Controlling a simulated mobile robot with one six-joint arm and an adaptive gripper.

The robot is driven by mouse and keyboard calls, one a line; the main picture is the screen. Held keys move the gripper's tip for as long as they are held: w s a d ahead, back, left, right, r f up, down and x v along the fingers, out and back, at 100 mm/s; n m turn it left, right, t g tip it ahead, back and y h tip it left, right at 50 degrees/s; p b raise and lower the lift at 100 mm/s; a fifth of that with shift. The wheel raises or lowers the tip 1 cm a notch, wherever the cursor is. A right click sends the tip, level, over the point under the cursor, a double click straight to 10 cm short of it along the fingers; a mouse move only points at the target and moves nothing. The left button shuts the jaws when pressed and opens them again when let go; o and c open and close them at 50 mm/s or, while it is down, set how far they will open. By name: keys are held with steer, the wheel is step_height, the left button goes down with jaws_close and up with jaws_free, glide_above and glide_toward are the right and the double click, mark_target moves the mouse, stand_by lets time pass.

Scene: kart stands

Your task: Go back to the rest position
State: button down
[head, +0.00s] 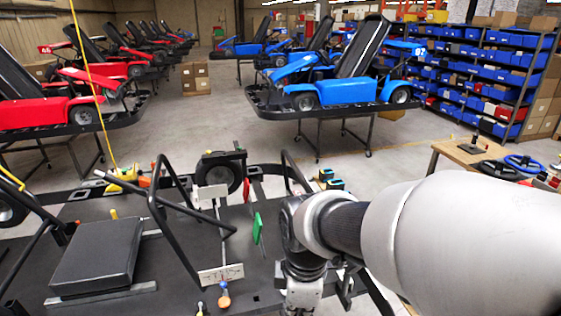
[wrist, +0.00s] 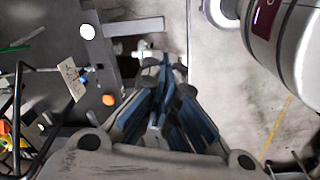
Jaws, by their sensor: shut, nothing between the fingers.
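My gripper (wrist: 166,72) shows in the wrist view with its dark fingers and blue inner parts close together. It is shut and holds nothing. It hangs by the edge of the dark kart chassis, with grey floor to its right. In the head view my arm comes in from the right and its wrist bends down at the chassis's right side. The fingertips are hard to make out there.
The dark kart chassis (head: 190,262) has black roll bars, a black seat pad (head: 97,258), a green part (head: 257,228) and a white plate (head: 221,274). A wooden table (head: 455,152) stands at right. A blue kart (head: 335,92) and red karts stand behind. Floor between is clear.

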steer(key=s+d+f+m+t+b, duration=0.1)
steer(key=s+d+f+m+b, duration=0.2)
steer(key=s+d+m+b, duration=0.2)
steer(key=s+d+f+m+t+b, duration=0.2)
steer(key=s+d+m+b, duration=0.3)
steer(key=m, duration=0.7)
steer(key=s+f+b, duration=0.1)
steer(key=s+b, duration=0.1)
steer(key=b, duration=0.1)
steer(key=shift+s+d+f+t, duration=0.25)
steer(key=shift+s+f+t, duration=0.05)
steer(key=shift+s, duration=0.05)
